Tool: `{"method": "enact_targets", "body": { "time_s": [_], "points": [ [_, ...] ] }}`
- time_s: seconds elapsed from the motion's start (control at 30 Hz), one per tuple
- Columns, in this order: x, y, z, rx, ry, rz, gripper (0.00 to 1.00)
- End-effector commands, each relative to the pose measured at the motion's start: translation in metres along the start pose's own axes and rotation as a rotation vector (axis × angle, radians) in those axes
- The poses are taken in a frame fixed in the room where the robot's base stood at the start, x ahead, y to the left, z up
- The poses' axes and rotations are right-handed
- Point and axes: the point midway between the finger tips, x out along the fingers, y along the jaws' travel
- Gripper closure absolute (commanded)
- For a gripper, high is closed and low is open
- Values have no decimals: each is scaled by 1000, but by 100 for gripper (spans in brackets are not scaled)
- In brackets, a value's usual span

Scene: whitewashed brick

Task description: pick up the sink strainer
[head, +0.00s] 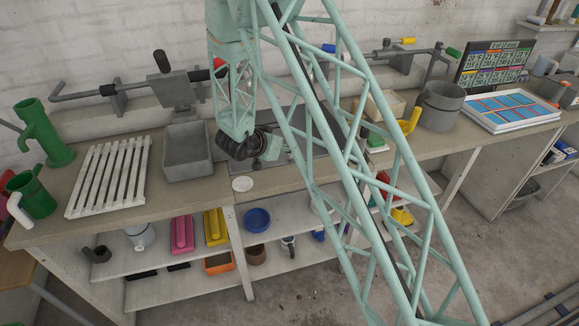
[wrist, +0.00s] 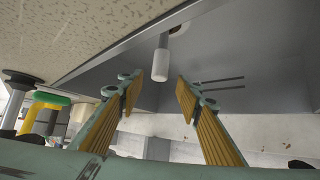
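My gripper (wrist: 155,85) is open in the wrist view, its yellow-padded fingers spread wide. A pale cylindrical knob on a thin stem (wrist: 160,64) shows between and beyond the fingertips, over the grey metal surface, touching neither finger. It looks like the sink strainer's handle, but I cannot be sure. In the head view my gripper (head: 272,148) is low over the metal sink (head: 296,158), partly behind my arm. I cannot make out the strainer there.
A pale round disc (head: 243,184) lies on the counter's front edge. A grey basin (head: 188,152) and a white slatted rack (head: 109,178) stand to the left. A yellow spout (head: 410,121) and a grey pot (head: 440,105) are to the right. Shelves below hold coloured items.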

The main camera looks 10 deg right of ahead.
Motion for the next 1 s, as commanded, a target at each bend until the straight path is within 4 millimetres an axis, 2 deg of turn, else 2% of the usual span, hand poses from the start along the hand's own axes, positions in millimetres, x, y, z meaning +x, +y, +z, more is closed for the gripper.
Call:
{"method": "enact_targets", "body": {
  "time_s": [0.17, 0.6, 1.0],
  "points": [
    [10, 1, 2, 0, 0, 1, 68],
    [49, 2, 3, 0, 0, 1, 68],
    [52, 1, 2, 0, 0, 0, 68]
  ]
}}
